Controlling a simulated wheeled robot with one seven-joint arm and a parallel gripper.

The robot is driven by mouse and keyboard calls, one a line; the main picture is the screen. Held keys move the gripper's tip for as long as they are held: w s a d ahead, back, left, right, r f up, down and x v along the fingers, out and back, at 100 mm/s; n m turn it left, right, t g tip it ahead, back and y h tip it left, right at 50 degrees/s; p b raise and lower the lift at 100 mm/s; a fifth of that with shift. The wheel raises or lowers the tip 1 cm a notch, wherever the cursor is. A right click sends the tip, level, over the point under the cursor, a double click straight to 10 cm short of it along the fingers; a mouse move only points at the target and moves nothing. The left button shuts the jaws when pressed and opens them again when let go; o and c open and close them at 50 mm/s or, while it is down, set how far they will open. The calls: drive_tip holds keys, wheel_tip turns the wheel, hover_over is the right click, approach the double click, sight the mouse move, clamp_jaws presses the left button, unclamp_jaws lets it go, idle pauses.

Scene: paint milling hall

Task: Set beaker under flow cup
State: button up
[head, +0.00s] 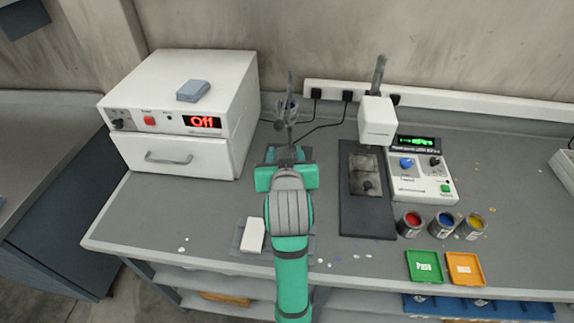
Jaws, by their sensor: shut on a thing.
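The flow cup (287,108) hangs on a thin upright stand (290,84) between the white oven and the grey-white instrument. My gripper (286,158) is at the foot of this stand, below the flow cup in the picture. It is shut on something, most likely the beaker. The beaker's outline is hidden by my gripper and wrist, and no beaker shows elsewhere on the bench. I cannot tell whether it touches the bench or is centred under the cup.
A white oven (185,108) reading "Off" stands at left. To the right are a dark plate stand (352,218), an instrument (425,175), several paint pots, and green (424,266) and orange trays (465,268). A white block (253,235) lies front left of my arm.

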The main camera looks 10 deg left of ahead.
drive_tip(key=f+x, duration=0.1)
drive_tip(key=x, duration=0.4)
drive_tip(key=s+f+x, duration=0.1)
drive_tip(key=x, duration=0.5)
drive_tip(key=d+f+x, duration=0.1)
drive_tip(key=x, duration=0.4)
drive_tip(key=shift+w+a+f, duration=0.1)
drive_tip(key=shift+w+f, duration=0.1)
drive_tip(key=shift+f, duration=1.8)
drive_tip(key=shift+f, duration=0.1)
drive_tip(key=o, duration=1)
drive_tip(key=shift+o, duration=0.2)
